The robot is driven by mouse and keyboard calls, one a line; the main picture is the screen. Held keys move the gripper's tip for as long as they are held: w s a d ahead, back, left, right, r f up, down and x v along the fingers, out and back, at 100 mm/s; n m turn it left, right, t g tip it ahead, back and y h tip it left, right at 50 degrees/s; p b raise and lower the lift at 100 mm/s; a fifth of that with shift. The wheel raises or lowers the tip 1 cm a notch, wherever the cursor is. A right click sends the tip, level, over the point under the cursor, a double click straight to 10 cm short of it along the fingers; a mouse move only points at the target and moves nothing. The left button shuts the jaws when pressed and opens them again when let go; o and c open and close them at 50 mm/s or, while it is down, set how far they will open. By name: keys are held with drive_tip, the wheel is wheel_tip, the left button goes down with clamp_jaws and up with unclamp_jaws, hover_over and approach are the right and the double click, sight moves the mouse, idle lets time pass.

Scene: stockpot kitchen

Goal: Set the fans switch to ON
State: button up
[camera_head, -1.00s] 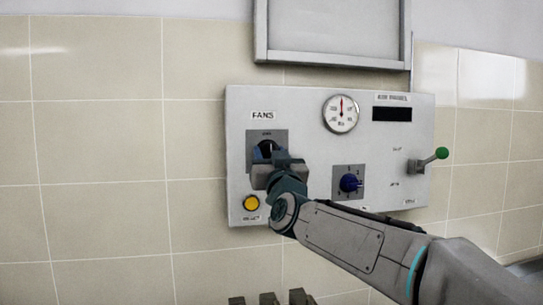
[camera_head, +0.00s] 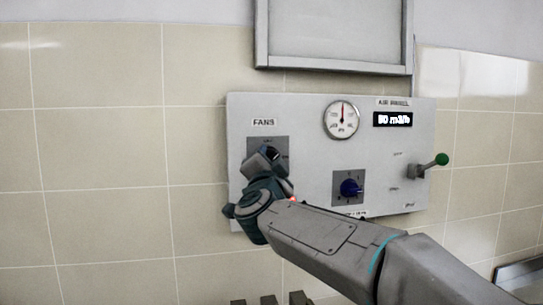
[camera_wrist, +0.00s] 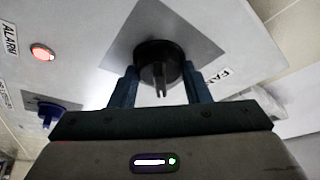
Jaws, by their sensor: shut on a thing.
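The fans switch is a black rotary knob on a grey square plate (camera_head: 281,145) under the "FANS" label, at the left of the control panel. In the wrist view the black knob (camera_wrist: 158,50) sits between my two fingers, against its plate (camera_wrist: 205,32). My gripper (camera_head: 268,163) is shut on the knob and is rolled to a tilt. In the head view my gripper hides most of the knob, and its position marks cannot be read.
The panel (camera_head: 310,120) carries a round gauge (camera_head: 341,119), a lit display (camera_head: 393,119), a blue knob (camera_head: 350,187) and a green-tipped lever (camera_head: 441,159). A red lamp (camera_wrist: 42,52) labelled "ALARM" is lit. A framed board (camera_head: 333,35) hangs above.

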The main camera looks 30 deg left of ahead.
drive_tip(key=m+p, duration=0.1)
drive_tip(key=m+h+p, duration=0.1)
drive_tip(key=m, duration=0.1)
drive_tip(key=m+g+p, duration=0.1)
drive_tip(key=m, duration=0.1)
drive_tip(key=shift+r+h, duration=0.35)
drive_tip(key=shift+h, duration=0.05)
drive_tip(key=shift+f+m+g+h+p, duration=0.1)
drive_tip(key=shift+m+g+h+p, duration=0.5)
drive_tip(key=shift+m+p, duration=1)
drive_tip(key=shift+m+b, duration=0.35)
drive_tip(key=shift+m, duration=0.15)
drive_tip(key=o, duration=1)
drive_tip(key=shift+f, duration=0.1)
drive_tip(key=shift+s, duration=0.1)
drive_tip(key=b+v, duration=0.4)
drive_tip(key=v, duration=0.9)
drive_tip(key=shift+s+d, duration=0.2)
drive_tip(key=shift+s, duration=0.05)
